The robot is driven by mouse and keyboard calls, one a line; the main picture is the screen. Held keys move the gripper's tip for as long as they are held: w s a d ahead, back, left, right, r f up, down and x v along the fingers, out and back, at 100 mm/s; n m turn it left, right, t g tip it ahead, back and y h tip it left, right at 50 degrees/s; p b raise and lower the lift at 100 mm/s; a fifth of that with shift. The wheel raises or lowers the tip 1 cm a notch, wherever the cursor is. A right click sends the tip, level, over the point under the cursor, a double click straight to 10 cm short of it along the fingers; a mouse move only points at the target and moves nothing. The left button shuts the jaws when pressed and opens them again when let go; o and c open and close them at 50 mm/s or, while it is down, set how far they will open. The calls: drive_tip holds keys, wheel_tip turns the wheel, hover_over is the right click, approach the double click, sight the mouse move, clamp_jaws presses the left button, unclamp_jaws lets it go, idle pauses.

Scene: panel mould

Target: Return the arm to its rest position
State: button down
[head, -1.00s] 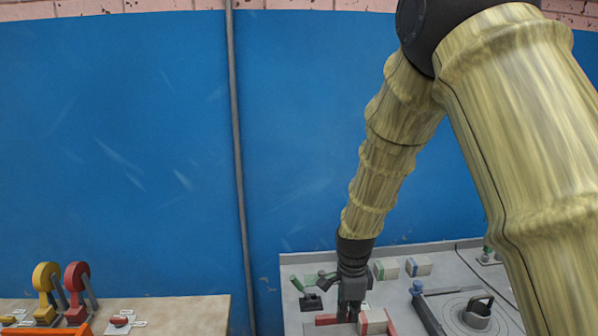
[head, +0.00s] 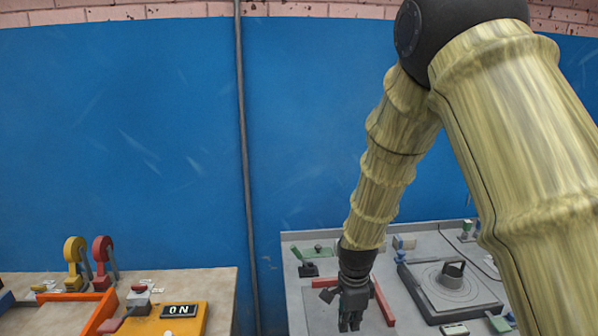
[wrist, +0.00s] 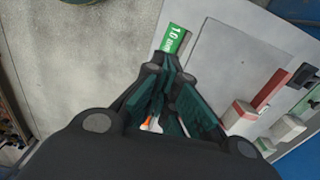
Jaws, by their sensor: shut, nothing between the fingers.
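My gripper (head: 350,318) points down over the front part of the grey right-hand table (head: 310,312) in the head view. My arm, with its yellowish ribbed links, comes down to it from the upper right. The fingers are together with nothing held; they also show in the wrist view (wrist: 170,75). A red bar (head: 384,302) lies just right of the gripper, apart from it as far as I can tell. The wrist view shows a white block with a red top (wrist: 240,116) to the right of the fingers.
A grey plate with a round dial and dark handle (head: 452,274) is right of the gripper. Small blocks (head: 404,243) stand behind. A left-hand bench (head: 215,284) holds yellow and red levers (head: 103,252) and an "ON" box (head: 180,312). A gap separates the two tables.

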drive_tip(key=s+d+f+n+b, duration=0.2)
drive_tip(key=s+d+f+n, duration=0.15)
drive_tip(key=s+f, duration=0.6)
drive_tip(key=s+d+f+n+b, duration=0.25)
drive_tip(key=s+f+n, duration=0.2)
drive_tip(key=f, duration=1.05)
drive_tip(key=s+d+f+n+b, duration=0.2)
drive_tip(key=s+f+n, duration=0.2)
drive_tip(key=s+f, duration=0.3)
drive_tip(key=s+d+f+n+b, duration=0.2)
drive_tip(key=s+f+n, duration=0.2)
drive_tip(key=s, duration=1.1)
wheel_tip(320, 180, down, 3)
drive_tip(key=shift+s+b, duration=0.2)
drive_tip(key=shift+b, duration=0.2)
